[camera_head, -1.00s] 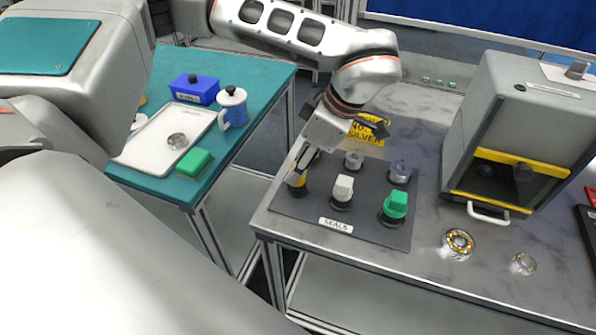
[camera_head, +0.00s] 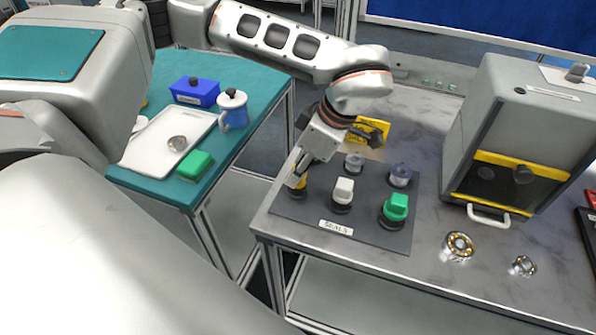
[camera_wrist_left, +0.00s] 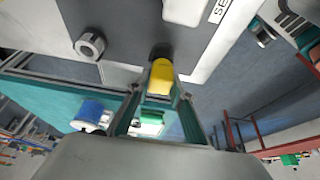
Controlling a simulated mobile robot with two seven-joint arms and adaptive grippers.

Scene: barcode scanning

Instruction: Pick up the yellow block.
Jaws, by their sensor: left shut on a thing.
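The yellow block (camera_head: 301,181) is at the left edge of the dark mat (camera_head: 376,222) labelled SEALS, partly hidden by my gripper. In the left wrist view the yellow block (camera_wrist_left: 161,77) shows between the two fingers, with a dark round part behind it. My left gripper (camera_head: 297,181) reaches down over it and is shut on it; the gripper also shows in the wrist view (camera_wrist_left: 160,92). I cannot tell whether the block is clear of the mat. My right gripper is not in view.
A white block (camera_head: 343,189), a green block (camera_head: 396,206) and two grey pieces stand close by on the mat. A grey cabinet (camera_head: 515,135) stands to the right. Two metal rings lie on the table's front. A teal table (camera_head: 262,85) is at left, across a gap.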

